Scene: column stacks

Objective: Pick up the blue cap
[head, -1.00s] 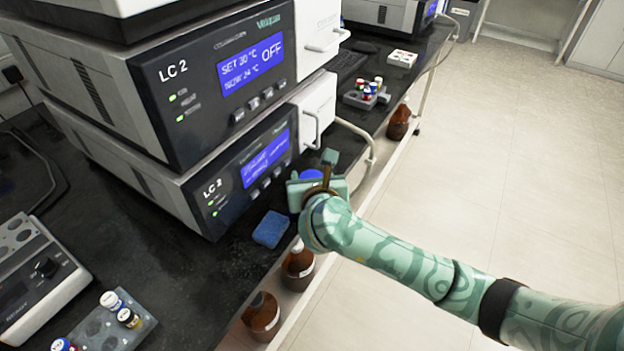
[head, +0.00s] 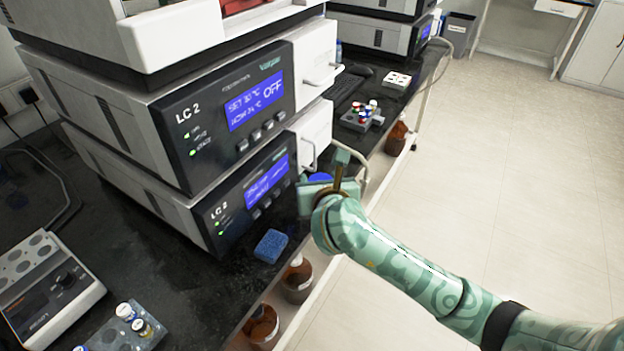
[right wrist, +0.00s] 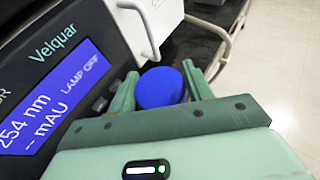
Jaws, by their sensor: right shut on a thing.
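The blue cap (head: 320,178) shows as a small patch of blue by my right gripper (head: 324,172), beside the front of the lower LC 2 unit. In the right wrist view the round blue cap (right wrist: 162,87) sits between the two green fingers of my right gripper (right wrist: 160,85), which is shut on it. The cap's lower part is hidden behind the gripper body. What the cap belongs to, if anything, does not show. My left gripper is not in view.
The stacked LC 2 units (head: 225,120) stand close left of my right gripper, with a white door handle (head: 311,155) near it. A blue sponge (head: 271,246) lies on the dark bench. Brown bottles (head: 297,280) stand below its edge. Open floor is at right.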

